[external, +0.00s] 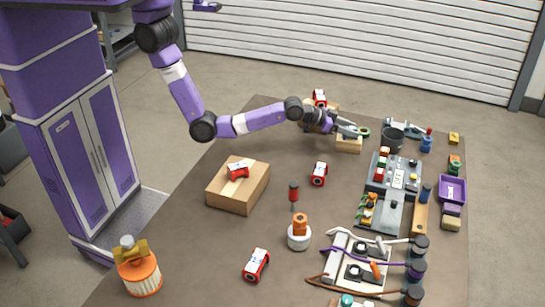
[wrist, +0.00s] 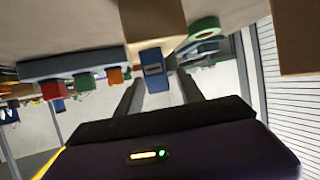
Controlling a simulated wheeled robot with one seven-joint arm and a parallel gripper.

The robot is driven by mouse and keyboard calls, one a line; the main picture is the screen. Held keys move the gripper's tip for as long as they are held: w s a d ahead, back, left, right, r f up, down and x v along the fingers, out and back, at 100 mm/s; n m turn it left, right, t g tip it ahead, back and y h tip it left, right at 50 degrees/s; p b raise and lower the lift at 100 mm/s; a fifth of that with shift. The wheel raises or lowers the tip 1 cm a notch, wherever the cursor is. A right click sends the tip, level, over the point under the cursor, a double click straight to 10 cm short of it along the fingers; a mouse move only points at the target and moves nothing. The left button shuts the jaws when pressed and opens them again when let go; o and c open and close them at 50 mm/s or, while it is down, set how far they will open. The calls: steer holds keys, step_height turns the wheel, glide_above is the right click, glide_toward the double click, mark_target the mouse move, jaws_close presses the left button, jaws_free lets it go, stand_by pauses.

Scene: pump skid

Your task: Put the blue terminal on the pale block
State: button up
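The pale block (external: 348,146) stands at the far side of the table, below my gripper (external: 352,131). In the wrist view, which is upside down, the pale block (wrist: 152,22) shows with the blue terminal (wrist: 153,72) at its top face. The blue terminal appears to rest on the block. My gripper (wrist: 160,88) has its two fingers apart, one on each side of the terminal, with gaps visible between. In the external view the terminal is hidden or too small to tell at the gripper.
A green ring (external: 364,132) lies right beside the block; a dark cup (external: 392,138) stands further right. A grey rail (wrist: 75,66) carries red, green and orange terminals. A box (external: 238,186) with a red part stands nearer. The table's middle has red parts and a screwdriver (external: 294,193).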

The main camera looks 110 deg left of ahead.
steer(key=shift+r, duration=0.2)
steer(key=shift+s+d, duration=0.15)
steer(key=shift+s, duration=0.15)
steer(key=v, duration=1.1)
steer(key=shift+r, duration=0.25)
steer(key=shift+s, duration=0.15)
